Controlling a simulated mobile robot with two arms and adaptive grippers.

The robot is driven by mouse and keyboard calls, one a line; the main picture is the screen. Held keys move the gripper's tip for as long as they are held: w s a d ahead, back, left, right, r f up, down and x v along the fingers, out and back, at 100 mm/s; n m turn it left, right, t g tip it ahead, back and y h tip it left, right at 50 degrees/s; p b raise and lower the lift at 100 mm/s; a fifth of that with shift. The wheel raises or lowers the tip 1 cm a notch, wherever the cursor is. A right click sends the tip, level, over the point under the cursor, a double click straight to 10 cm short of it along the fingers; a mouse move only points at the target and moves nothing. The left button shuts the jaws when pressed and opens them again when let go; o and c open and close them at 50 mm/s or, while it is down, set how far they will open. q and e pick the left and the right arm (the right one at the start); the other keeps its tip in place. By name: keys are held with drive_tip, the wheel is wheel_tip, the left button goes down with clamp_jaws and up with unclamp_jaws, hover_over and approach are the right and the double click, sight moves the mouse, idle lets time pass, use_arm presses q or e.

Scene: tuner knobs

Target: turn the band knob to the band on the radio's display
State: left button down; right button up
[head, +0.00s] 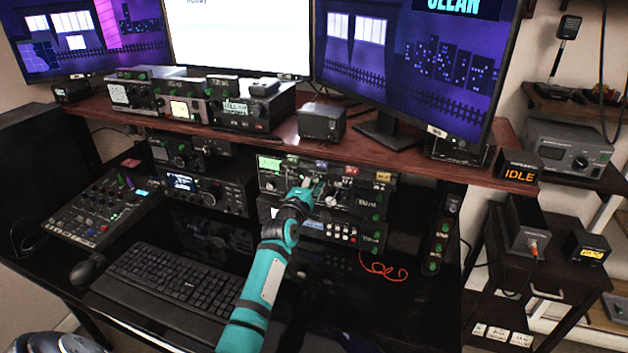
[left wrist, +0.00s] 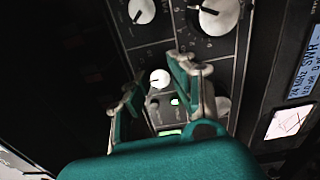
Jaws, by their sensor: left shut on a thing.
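My left arm reaches up from the bottom of the head view to the front of a black radio unit (head: 382,205) under the shelf. My left gripper (head: 310,186) is at its knobs, with the fingers on either side of a small white knob. In the left wrist view the gripper (left wrist: 160,80) has this small white knob (left wrist: 160,78) between its fingertips. Larger white knobs with dark pointers (left wrist: 142,10) lie beyond. I cannot read which knob is the band knob. A blue lit display (left wrist: 305,70) shows "24 MHz" and partly cut text.
A green-lit screen (head: 269,163) is at the unit's upper left. The shelf (head: 400,160) hangs just above. A keyboard (head: 170,280) and mixer (head: 100,205) lie to the left. A red cord (head: 385,270) lies below the radio. A sign reads IDLE (head: 519,174).

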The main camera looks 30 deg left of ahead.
use_arm(q)
drive_tip(key=shift+f+m+p, duration=0.15)
drive_tip(key=shift+m+p, duration=1.1)
drive_tip(key=shift+m, duration=3.55)
drive_tip(key=shift+d, duration=0.1)
drive_tip(key=c, duration=1.4)
unclamp_jaws()
drive_tip(key=shift+s, duration=0.15)
drive_tip(key=v, duration=1.1)
drive_tip(key=shift+s, duration=0.35)
drive_tip(key=shift+d, duration=0.15)
